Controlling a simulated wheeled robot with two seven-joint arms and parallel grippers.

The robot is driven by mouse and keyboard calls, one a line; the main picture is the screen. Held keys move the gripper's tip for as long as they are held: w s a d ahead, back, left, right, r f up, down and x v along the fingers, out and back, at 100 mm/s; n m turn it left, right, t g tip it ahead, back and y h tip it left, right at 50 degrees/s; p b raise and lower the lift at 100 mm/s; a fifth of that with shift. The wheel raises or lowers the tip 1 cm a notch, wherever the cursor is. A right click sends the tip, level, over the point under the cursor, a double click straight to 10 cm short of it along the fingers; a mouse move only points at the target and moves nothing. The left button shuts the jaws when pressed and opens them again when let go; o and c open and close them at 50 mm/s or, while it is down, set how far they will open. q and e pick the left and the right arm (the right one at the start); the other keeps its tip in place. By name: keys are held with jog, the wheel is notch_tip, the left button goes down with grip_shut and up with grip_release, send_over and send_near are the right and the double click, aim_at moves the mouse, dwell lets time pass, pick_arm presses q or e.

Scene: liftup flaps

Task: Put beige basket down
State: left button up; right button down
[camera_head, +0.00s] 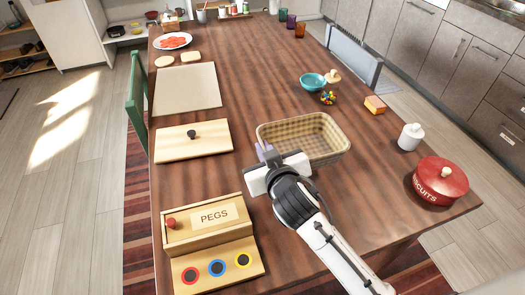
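The beige basket (325,156) is a woven, checked, empty basket on the wooden table (240,90). It looks upright; whether its base touches the table is hard to tell. My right gripper (266,155) is at the basket's left front corner, with a finger close to the rim. The white gripper body hides that corner, so I cannot tell whether the fingers are closed on the rim. My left gripper is not in view.
A red biscuit tin (440,181) and a white jar (410,137) stand to the right. A teal bowl (312,82) is behind the basket. The middle of the table is clear.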

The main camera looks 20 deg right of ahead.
jog(key=shift+f+b, duration=0.4)
jog(key=shift+f, duration=2.55)
jog(key=shift+f, duration=0.15)
jog(key=c, duration=2)
grip_release()
jog(key=shift+s, duration=0.1)
jog(key=v, duration=0.7)
jog(key=shift+s+r, duration=0.1)
jog(key=shift+r, duration=0.15)
